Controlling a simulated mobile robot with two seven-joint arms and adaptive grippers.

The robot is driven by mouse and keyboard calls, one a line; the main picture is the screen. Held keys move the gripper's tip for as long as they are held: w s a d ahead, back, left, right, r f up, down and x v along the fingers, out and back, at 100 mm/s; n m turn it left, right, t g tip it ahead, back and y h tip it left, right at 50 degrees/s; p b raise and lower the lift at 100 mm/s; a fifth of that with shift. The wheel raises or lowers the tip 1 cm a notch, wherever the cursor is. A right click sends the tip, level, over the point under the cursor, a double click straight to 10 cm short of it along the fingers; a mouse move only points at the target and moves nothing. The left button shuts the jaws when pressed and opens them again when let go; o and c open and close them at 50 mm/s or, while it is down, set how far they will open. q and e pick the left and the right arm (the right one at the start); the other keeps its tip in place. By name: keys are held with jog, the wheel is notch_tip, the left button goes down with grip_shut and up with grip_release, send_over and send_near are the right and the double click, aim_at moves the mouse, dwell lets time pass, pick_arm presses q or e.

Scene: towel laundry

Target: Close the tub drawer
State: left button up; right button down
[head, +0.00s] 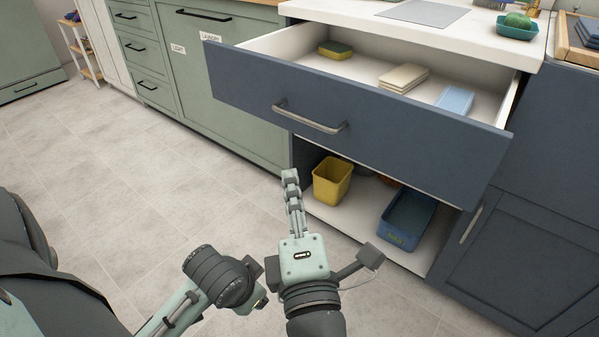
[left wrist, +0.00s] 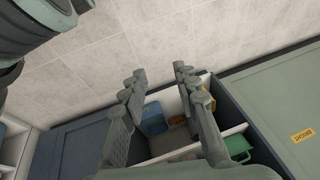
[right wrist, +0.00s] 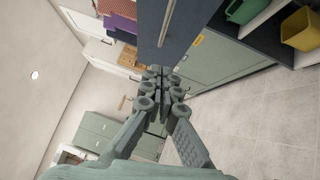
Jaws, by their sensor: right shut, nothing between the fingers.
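A wide dark-blue drawer (head: 375,128) stands pulled out in the head view, with a metal bar handle (head: 310,118) on its front. Inside lie a yellow-green sponge (head: 335,50), a cream folded item (head: 403,78) and a light-blue item (head: 455,100). Below it, an open compartment holds a yellow bin (head: 332,181) and a blue tub (head: 407,220). My right gripper (head: 290,175) is shut and empty, below and in front of the drawer's left half; its fingers meet in the right wrist view (right wrist: 160,72). My left gripper (left wrist: 160,73) is open and empty above compartments with a blue container (left wrist: 154,118).
A white counter (head: 470,27) lies above the drawer, with a teal dish (head: 516,27) on it. Green cabinets (head: 240,80) stand to the left and dark-blue ones to the right. The tiled floor (head: 120,160) at the left is clear.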

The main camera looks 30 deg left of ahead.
send_near(293, 117)
jog(key=a, duration=0.3)
jog(key=w, duration=0.3)
jog(key=shift+w+r+p, duration=0.2)
jog(key=shift+p, duration=0.2)
pick_arm(q)
jog(key=shift+w+a+f+g, duration=0.1)
jog(key=shift+w+f+g, duration=0.05)
jog(key=shift+f, duration=0.4)
jog(key=shift+w+a+f+g, duration=0.1)
jog(key=shift+w+f+g, duration=0.05)
jog(key=shift+f, duration=0.4)
pick_arm(e)
jog(key=shift+w, duration=0.4)
jog(key=shift+w, duration=0.1)
